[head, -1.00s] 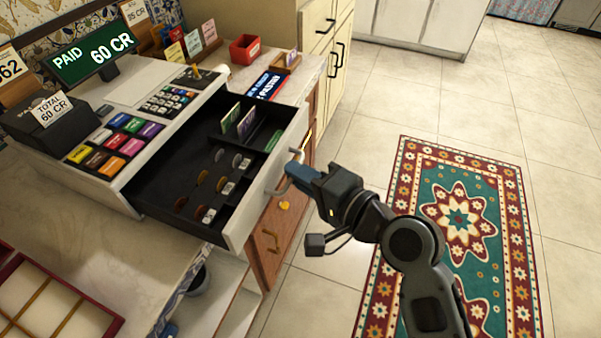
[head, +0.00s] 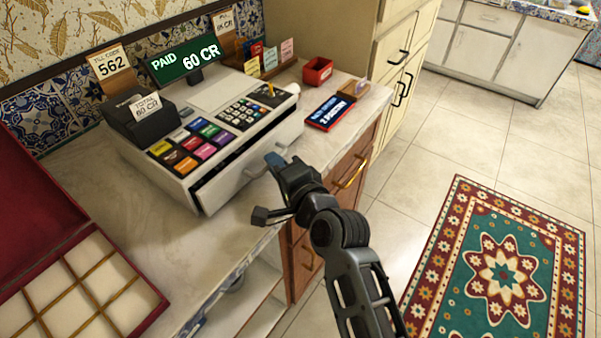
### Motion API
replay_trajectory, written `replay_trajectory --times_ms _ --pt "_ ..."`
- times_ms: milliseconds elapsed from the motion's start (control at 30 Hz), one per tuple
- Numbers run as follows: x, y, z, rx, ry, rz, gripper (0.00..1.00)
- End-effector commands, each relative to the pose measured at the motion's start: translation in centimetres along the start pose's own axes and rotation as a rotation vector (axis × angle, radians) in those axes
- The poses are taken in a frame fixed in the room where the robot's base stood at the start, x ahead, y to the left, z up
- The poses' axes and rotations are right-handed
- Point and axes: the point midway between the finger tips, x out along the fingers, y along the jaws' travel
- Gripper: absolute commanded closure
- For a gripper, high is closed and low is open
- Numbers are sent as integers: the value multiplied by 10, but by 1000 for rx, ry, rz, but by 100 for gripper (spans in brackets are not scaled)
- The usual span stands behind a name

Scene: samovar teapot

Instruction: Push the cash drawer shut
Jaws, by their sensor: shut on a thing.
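The white cash drawer (head: 228,184) is almost fully inside the cash register (head: 165,172), on the counter in the head view. A narrow dark gap shows along the top of its front, and its inside is no longer visible. My gripper (head: 274,161) is at the right part of the drawer front, shut on the drawer's handle (head: 255,170). The fingertips partly hide the handle.
A green display (head: 184,60) reads PAID 60 CR. A receipt printer (head: 140,118) stands left of the keys. An open compartment box (head: 85,285) lies at lower left.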

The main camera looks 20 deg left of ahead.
Motion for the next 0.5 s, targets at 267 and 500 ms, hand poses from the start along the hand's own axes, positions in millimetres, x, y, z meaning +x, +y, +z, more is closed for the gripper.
replay_trajectory --times_ms 267,500 --pt "21 -5 9 0 -1 0 100" --pt "24 -6 10 0 -1 -1 100"
